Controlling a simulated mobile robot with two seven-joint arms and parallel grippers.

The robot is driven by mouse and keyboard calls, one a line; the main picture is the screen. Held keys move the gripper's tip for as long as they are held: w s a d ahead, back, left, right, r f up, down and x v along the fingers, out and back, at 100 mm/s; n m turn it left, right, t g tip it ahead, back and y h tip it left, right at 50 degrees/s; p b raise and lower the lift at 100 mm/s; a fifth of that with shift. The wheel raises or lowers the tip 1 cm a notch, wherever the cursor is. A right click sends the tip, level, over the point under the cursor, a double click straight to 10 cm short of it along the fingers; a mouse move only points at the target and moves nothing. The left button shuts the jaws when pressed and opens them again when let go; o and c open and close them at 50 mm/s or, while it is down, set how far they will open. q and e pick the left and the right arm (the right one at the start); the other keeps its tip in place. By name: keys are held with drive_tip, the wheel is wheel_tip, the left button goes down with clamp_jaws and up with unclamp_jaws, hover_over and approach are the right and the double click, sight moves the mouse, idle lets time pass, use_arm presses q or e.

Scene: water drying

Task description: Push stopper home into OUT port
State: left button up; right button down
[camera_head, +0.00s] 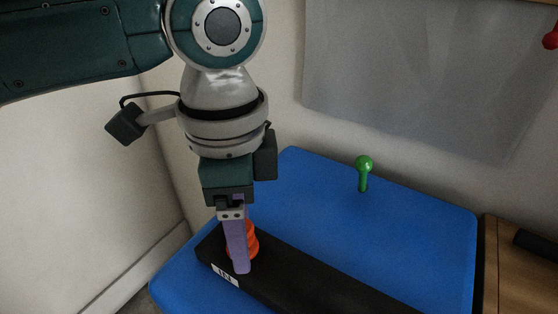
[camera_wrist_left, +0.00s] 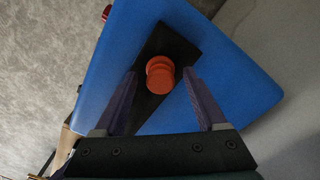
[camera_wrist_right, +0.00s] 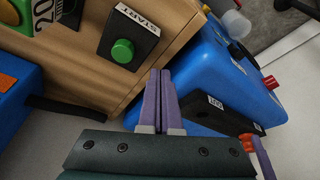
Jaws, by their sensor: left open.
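An orange-red ribbed stopper (camera_head: 251,241) stands upright at one end of a long black block (camera_head: 290,281). A white label (camera_head: 225,274) on that end seems to read IN. My left gripper (camera_head: 240,268) points down at the stopper. In the left wrist view its open fingers (camera_wrist_left: 160,74) lie on either side of the stopper (camera_wrist_left: 160,76), with gaps visible. My right gripper (camera_wrist_right: 165,72) is shut and empty, away from the block.
A green knob (camera_head: 364,170) stands on the blue surface (camera_head: 310,200). In the right wrist view, a START box (camera_wrist_right: 128,35) with a green button sits on a wooden cabinet (camera_wrist_right: 170,60). A red part (camera_wrist_right: 271,82) and a clear cup (camera_wrist_right: 236,24) are near the blue body's edge.

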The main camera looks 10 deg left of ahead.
use_arm(q)
drive_tip(key=shift+f, duration=0.35)
drive_tip(key=shift+c, duration=0.3)
clamp_jaws()
